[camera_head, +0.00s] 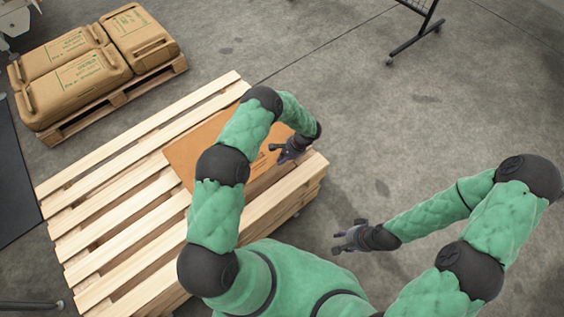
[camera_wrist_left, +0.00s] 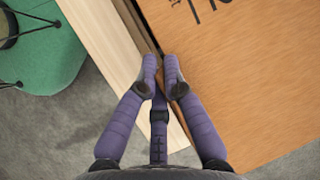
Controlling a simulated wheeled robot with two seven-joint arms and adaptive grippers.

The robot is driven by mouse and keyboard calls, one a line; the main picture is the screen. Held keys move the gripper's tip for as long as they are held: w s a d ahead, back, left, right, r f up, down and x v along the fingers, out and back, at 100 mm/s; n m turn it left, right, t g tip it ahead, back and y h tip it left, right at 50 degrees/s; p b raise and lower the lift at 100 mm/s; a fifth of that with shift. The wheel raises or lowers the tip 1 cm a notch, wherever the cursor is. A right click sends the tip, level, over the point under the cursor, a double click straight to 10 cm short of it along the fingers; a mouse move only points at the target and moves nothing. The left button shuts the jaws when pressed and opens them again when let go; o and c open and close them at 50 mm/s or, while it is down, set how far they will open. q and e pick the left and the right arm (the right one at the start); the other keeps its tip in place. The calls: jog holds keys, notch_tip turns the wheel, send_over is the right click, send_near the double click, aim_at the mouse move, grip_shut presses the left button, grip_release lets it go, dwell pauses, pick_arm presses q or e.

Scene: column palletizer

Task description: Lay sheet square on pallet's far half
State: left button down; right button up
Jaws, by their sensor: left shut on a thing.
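The brown sheet (camera_head: 186,158) lies on the wooden pallet (camera_head: 110,214), toward its right end in the head view, partly hidden behind my left arm. My left gripper (camera_head: 280,151) is at the sheet's right part. In the left wrist view the left gripper (camera_wrist_left: 162,80) is shut on the near edge of the sheet (camera_wrist_left: 245,70), beside a pale pallet slat (camera_wrist_left: 112,50). Dark print shows on the sheet. My right gripper (camera_head: 342,240) hangs empty over the floor right of the pallet; its finger gap is too small to judge.
A second pallet (camera_head: 112,100) with several brown sacks (camera_head: 75,82) stands at the upper left. A dark mat (camera_head: 18,185) lies at the left edge. A black wheeled stand (camera_head: 418,38) is at the top right. The grey floor right of the pallet is clear.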

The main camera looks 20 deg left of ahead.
pick_arm(q)
notch_tip(320, 180, down, 5)
jog(key=b, duration=0.3)
jog(key=shift+s, duration=0.1)
dwell(0.8)
jog(key=shift+f+b, duration=2.35)
jog(key=shift+b, duration=0.15)
dwell(1.5)
jog(key=c, duration=1.3)
grip_release()
jog(key=v, duration=1.2)
